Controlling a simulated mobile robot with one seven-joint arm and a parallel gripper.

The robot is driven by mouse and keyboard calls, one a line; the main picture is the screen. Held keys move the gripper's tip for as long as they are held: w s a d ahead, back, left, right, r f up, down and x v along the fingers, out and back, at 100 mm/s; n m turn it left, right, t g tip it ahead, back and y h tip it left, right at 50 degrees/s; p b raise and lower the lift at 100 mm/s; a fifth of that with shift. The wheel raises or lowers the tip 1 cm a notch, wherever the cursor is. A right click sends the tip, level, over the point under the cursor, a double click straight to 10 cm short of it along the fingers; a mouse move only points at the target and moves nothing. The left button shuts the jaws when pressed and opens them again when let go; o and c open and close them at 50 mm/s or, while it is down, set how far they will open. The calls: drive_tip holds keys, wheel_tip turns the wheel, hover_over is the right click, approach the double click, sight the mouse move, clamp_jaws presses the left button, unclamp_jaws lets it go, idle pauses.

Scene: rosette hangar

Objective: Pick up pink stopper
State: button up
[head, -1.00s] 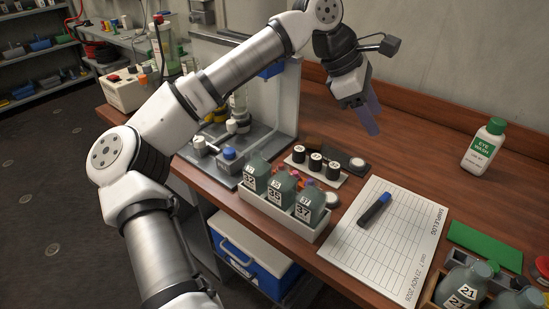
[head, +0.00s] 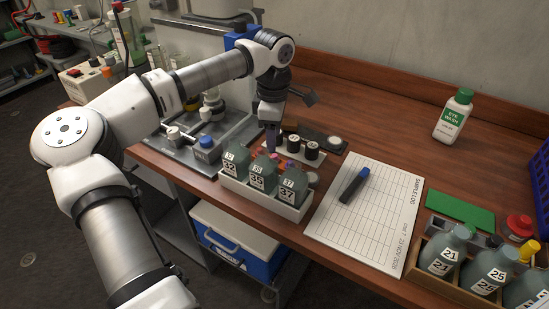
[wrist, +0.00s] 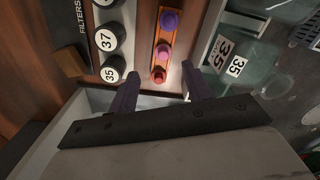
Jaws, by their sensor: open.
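Three small stoppers stand in a row on an orange strip (wrist: 157,36) in the wrist view: a purple one (wrist: 169,20) farthest, a pinkish one (wrist: 163,51) in the middle, and a red one (wrist: 158,75) nearest. The pink stopper is most likely the middle one. My gripper (wrist: 160,72) is open, one finger either side of the row's near end, touching none that I can tell. In the head view my gripper (head: 271,147) points down behind the white bottle rack (head: 264,197), which partly hides the stoppers.
Grey-green bottles (head: 262,176) fill the rack just in front of the gripper. Black-capped jars (head: 311,150) stand close on the right. A log sheet (head: 370,215) with a marker and an eye wash bottle (head: 453,115) lie farther right.

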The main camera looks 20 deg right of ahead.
sight(275, 155)
drive_tip(key=f, duration=0.2)
drive_tip(key=f+p, duration=0.1)
drive_tip(key=f, duration=0.1)
drive_tip(key=shift+s, duration=0.4)
drive_tip(key=shift+f, duration=0.55)
clamp_jaws()
